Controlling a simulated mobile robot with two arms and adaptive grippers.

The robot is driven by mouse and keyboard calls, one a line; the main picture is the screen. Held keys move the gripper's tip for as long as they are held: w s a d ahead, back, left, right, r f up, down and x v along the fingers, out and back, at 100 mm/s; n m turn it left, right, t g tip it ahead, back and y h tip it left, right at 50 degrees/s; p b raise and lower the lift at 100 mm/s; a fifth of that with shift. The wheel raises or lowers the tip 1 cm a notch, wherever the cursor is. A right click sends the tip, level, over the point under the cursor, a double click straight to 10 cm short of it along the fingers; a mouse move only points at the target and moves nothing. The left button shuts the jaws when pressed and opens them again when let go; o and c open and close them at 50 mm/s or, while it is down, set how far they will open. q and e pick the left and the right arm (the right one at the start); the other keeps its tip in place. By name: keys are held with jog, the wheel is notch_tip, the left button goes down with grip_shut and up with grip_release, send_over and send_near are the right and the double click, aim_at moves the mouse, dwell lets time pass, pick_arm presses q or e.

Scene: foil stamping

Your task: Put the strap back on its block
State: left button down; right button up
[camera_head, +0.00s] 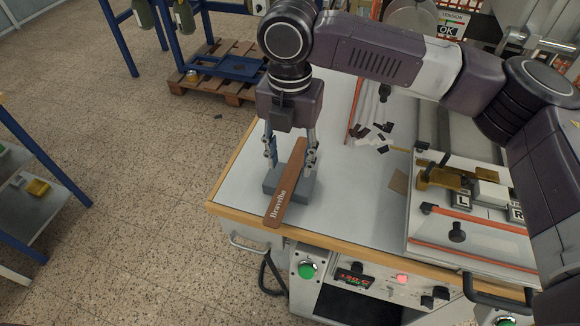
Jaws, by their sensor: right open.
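The strap (289,181) is a flat brown strip with the white word "Bravelho" near its front end. It lies on the grey block (272,179), and its front end sticks out past the block. The block sits on the white table top near its left edge. My right gripper (291,162) comes down from above, open, with one finger on each side of the strap, close over the block. I cannot tell whether a finger touches the strap. My left gripper is not in view.
The table (230,196) has a wooden edge. Small dark and light scraps (375,136) lie behind the block. The stamping machine's bed with a brass clamp (442,177) stands at the right. A control panel with a green button (306,270) is below the front edge.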

aim_at(289, 177)
notch_tip(289, 177, up, 9)
jog(key=b, duration=0.1)
jog(key=shift+r, duration=0.2)
jog(key=shift+f, duration=0.1)
dwell(0.4)
